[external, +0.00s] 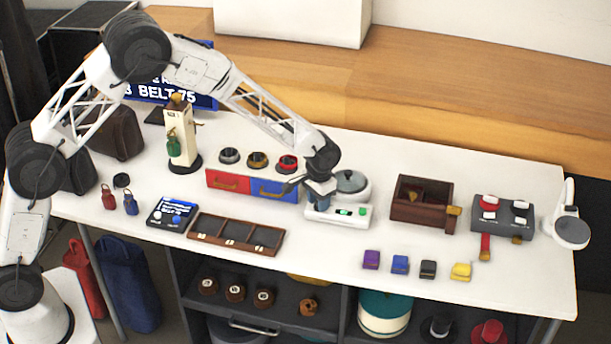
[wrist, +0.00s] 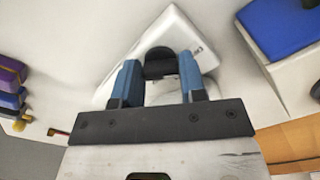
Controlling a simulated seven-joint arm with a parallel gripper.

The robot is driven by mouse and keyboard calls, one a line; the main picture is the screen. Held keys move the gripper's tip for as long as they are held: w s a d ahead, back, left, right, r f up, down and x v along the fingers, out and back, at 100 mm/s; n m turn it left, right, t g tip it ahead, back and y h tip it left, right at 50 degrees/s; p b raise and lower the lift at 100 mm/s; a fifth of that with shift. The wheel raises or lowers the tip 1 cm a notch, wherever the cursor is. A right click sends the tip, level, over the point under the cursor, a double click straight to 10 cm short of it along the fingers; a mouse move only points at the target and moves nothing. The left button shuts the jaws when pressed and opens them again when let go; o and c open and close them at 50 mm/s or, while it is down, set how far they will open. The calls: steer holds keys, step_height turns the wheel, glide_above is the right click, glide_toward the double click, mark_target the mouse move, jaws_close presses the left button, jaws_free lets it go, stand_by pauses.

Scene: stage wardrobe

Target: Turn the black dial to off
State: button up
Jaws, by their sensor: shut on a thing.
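The black dial (wrist: 158,64) is on a white panel (wrist: 177,24) and sits between my two blue fingers in the wrist view. My gripper (wrist: 160,82) is shut on it, with one finger at each side. In the external view my gripper (external: 319,198) reaches down onto the left end of the white panel (external: 337,221) and hides the dial there. A green light (external: 343,212) shows on the panel's top. The fingers cover part of the panel, and I cannot read any dial mark.
A red and blue drawer unit (external: 235,183) stands just left of my gripper. A round lidded pot (external: 351,186) is close behind the panel. A brown wooden box (external: 421,208) is to the right.

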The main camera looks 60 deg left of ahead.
steer(key=shift+n, duration=0.6)
steer(key=o, duration=0.9)
steer(key=shift+r, duration=0.2)
steer(key=shift+r, duration=3.75)
